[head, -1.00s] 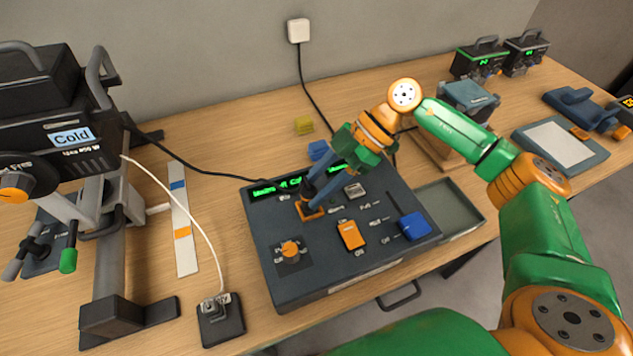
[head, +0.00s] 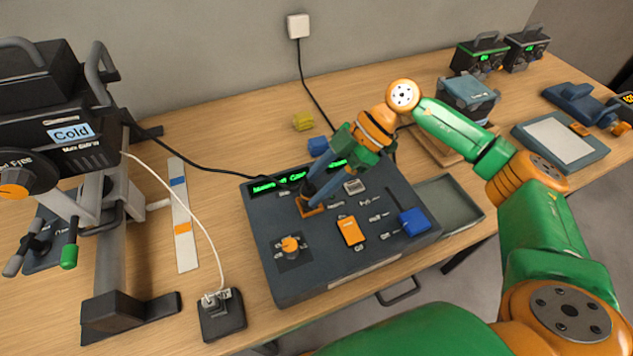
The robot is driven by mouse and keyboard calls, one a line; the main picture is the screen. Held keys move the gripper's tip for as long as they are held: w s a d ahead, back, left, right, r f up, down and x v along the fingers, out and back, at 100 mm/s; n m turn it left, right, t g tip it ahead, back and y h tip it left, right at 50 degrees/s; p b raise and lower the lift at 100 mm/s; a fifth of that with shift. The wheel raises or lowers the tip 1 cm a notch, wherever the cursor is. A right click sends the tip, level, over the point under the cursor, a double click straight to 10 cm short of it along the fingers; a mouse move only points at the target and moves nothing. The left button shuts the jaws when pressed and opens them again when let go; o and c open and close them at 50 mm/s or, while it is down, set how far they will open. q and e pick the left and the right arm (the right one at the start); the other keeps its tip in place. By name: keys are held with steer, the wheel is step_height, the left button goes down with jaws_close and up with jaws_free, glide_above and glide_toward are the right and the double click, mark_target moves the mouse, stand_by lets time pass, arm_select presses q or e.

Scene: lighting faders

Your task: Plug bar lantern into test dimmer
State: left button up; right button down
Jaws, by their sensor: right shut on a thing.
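The lantern (head: 60,110), a dark lamp with a "Cold" label, is mounted on a grey stand at the left. The box's green display (head: 276,185) is partly covered by the gripper. My left gripper is not in view.
The box carries an orange knob (head: 290,244), an orange switch (head: 351,231) and a blue slider (head: 413,221). A white cable (head: 190,207) runs to a small black socket block (head: 221,315). An empty grey tray (head: 448,203) lies to the right. Yellow (head: 303,122) and blue blocks (head: 318,146) lie behind.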

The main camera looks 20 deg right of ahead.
steer(key=shift+c, duration=1.7)
jaws_free()
